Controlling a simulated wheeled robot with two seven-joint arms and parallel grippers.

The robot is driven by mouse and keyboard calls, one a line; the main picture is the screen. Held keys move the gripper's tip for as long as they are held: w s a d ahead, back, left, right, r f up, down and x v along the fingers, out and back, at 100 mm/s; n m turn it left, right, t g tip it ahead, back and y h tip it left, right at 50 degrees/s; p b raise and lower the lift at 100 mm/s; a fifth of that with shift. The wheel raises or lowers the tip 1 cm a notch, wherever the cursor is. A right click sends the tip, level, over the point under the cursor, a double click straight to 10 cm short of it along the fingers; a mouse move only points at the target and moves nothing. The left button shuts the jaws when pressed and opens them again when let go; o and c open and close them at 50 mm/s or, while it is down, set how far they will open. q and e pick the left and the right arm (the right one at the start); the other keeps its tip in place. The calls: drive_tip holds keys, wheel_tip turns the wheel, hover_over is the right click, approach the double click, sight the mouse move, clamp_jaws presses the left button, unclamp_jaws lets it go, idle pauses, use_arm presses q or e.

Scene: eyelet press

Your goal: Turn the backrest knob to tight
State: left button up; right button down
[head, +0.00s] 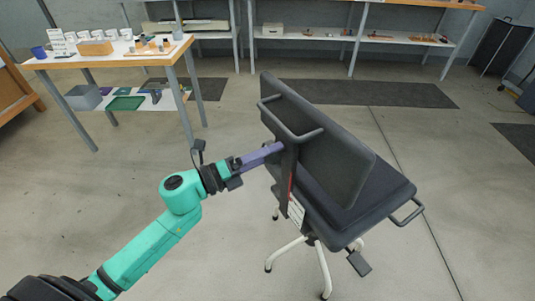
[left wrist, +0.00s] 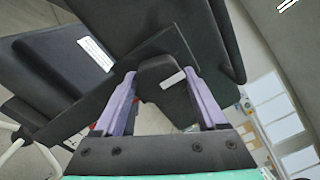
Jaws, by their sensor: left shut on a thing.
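A dark office chair stands in the middle right of the head view. Its backrest (head: 325,150) leans towards the seat (head: 378,195). My left gripper (head: 279,147) reaches from the left to the back of the chair, at the upright bar behind the backrest. In the left wrist view its two purple fingers (left wrist: 165,95) are closed on the sides of a black knob (left wrist: 160,70) with a white mark. The knob is hidden by the fingers in the head view. My right gripper is in neither view.
A handle bar (head: 290,125) sticks out behind the backrest, close above my left gripper. The chair's white legs (head: 320,265) spread on the floor below. A table (head: 110,55) with cups stands at the back left, shelves (head: 350,38) at the back. The floor left of the chair is clear.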

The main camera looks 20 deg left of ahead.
use_arm(q)
drive_tip(key=o, duration=1.3)
drive_tip(key=b+v, duration=0.2)
drive_tip(key=v, duration=1.2)
drive_tip(key=shift+s+a, duration=0.15)
drive_tip(key=shift+s, duration=0.15)
